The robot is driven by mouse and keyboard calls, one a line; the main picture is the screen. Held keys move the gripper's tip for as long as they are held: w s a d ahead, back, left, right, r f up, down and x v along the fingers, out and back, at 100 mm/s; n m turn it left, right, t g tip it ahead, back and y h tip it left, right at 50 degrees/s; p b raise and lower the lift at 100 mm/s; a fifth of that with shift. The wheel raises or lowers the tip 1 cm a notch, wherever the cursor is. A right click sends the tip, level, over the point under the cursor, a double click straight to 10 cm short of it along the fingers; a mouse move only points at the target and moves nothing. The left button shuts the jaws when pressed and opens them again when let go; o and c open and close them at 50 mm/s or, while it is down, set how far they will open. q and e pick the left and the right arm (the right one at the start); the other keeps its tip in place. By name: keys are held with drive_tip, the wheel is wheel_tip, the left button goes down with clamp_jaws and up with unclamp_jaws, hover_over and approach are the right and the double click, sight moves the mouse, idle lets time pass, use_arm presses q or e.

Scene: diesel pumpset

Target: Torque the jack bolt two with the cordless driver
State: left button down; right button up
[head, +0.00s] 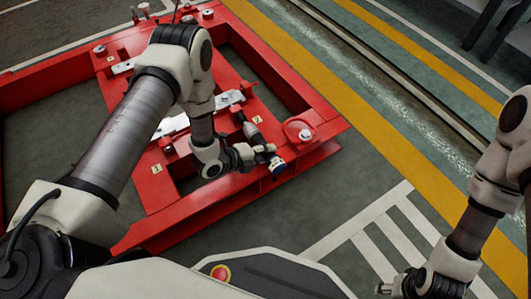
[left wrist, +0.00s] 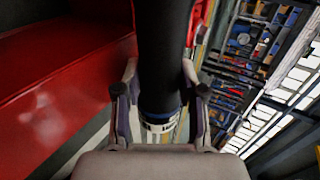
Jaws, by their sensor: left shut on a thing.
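My left gripper (head: 264,154) is shut on the cordless driver (head: 253,131), a dark tool with a blue and white lower end. The driver stands tilted over the front right part of the red frame. In the left wrist view the driver (left wrist: 164,60) is a dark cylinder between the two fingers. Its working tip is not clear, and I cannot tell whether it touches a bolt.
The red base frame (head: 320,137) has raised rails and open gaps. Bright metal plates (head: 229,98) lie on its cross members. A red ring-shaped part (head: 298,130) is at its right corner. Striped floor (head: 375,232) to the right is clear.

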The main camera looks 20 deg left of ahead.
sight(271, 166)
use_arm(q)
drive_tip(key=shift+w, duration=0.1)
drive_tip(key=shift+s+d+r+p, duration=0.1)
drive_tip(key=shift+s+d+p, duration=0.65)
drive_tip(key=shift+s+d, duration=0.9)
drive_tip(key=shift+d, duration=0.35)
